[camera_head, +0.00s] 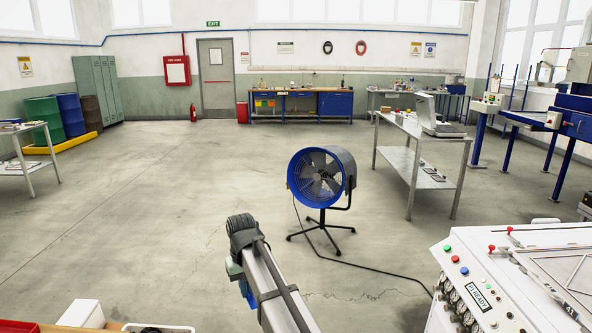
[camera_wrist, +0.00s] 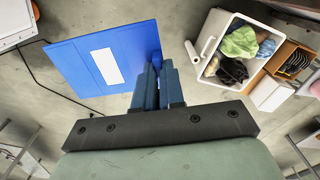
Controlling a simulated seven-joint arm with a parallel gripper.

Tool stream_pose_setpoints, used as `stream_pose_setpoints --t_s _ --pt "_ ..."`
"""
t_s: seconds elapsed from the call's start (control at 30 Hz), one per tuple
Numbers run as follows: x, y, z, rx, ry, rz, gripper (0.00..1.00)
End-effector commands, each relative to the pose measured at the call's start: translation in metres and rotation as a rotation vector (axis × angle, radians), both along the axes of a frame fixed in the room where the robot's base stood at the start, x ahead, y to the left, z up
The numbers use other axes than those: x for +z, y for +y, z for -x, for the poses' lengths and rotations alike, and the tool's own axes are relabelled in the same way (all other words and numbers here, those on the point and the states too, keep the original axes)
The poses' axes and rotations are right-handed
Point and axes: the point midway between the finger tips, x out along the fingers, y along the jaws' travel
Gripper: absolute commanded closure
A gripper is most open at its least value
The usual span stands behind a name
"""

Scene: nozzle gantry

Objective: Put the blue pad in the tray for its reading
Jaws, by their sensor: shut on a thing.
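The blue pad (camera_wrist: 85,72) is a flat blue sheet with a white label, seen in the wrist view. My gripper (camera_wrist: 158,75) is shut on its right edge, and the pad extends left from the fingers above the floor. In the head view, my arm's end is at the lower middle, with a small blue patch (camera_head: 248,294) beside it that may be the pad; the fingers are hidden there. I cannot pick out the tray with certainty. The white machine (camera_head: 468,298) at the lower right has a "READY" display and a framed panel on top.
A white bin (camera_wrist: 204,50) holding cloths stands right of the pad, beside an orange box (camera_wrist: 296,58) and a white box (camera_wrist: 272,93). A blue fan (camera_head: 320,176) stands ahead, its cable running toward the machine.

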Motion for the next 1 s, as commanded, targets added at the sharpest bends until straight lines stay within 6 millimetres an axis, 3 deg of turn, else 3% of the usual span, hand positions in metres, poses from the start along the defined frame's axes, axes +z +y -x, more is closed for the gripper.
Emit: stream_pose_setpoints --t_s 0.03,0.1,0.6,0.8,1.0 --pt "-0.002 -0.021 -0.001 -0.028 0.0 0.0 1.0" --pt "-0.005 -0.046 -0.003 -0.063 0.0 0.0 1.0" --pt "-0.023 -0.213 0.003 -0.309 0.0 -0.001 1.0" --pt "-0.028 -0.268 0.015 -0.395 0.0 -0.001 1.0" --pt "-0.032 -0.301 0.024 -0.449 0.0 -0.001 1.0"
